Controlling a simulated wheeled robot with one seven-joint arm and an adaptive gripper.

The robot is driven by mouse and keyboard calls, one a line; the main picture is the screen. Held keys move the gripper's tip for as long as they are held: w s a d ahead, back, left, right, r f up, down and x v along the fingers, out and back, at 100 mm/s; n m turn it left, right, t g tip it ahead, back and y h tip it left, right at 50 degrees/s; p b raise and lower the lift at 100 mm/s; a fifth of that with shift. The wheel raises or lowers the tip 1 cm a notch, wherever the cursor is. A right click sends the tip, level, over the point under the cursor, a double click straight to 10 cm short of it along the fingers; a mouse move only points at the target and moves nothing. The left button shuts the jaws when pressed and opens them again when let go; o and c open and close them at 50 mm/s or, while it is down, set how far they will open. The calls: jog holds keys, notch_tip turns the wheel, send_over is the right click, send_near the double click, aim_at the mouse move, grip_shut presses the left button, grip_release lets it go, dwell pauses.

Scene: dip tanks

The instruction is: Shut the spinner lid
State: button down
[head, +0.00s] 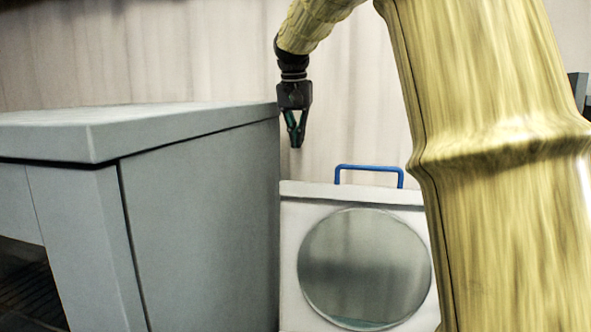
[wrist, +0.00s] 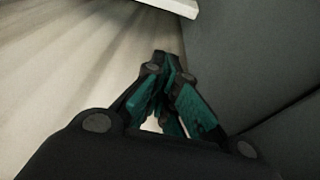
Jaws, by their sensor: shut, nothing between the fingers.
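The spinner (head: 289,240) is a white box with a large round glass window on the face toward me. A pale flat strip, seemingly the lid (head: 310,191), runs along its top, with a blue bar handle (head: 368,168) standing above it. I cannot tell how far the lid is open. My gripper (head: 297,145) points down, above and left of the handle, apart from it. In the wrist view its dark and green fingers (wrist: 168,62) come together at the tips with nothing held. My arm hides the spinner's right side.
A large grey cabinet (head: 200,215) with a flat top stands left of the spinner, close beside it. A pale ribbed wall (head: 180,60) is behind. A white edge (wrist: 175,6) shows at the top of the wrist view, not clearly identifiable. The space above the spinner is free.

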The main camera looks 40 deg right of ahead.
jog(key=w+p+x, duration=0.1)
jog(key=p+x, duration=0.1)
jog(key=x, duration=0.9)
jog(key=shift+s+a+r+p, duration=0.25)
jog(key=shift+s+a+p, duration=0.15)
jog(key=shift+s+a, duration=0.4)
jog(key=shift+s+a+r+p, duration=0.25)
jog(key=shift+s+a+p, duration=0.25)
jog(key=shift+a, duration=0.4)
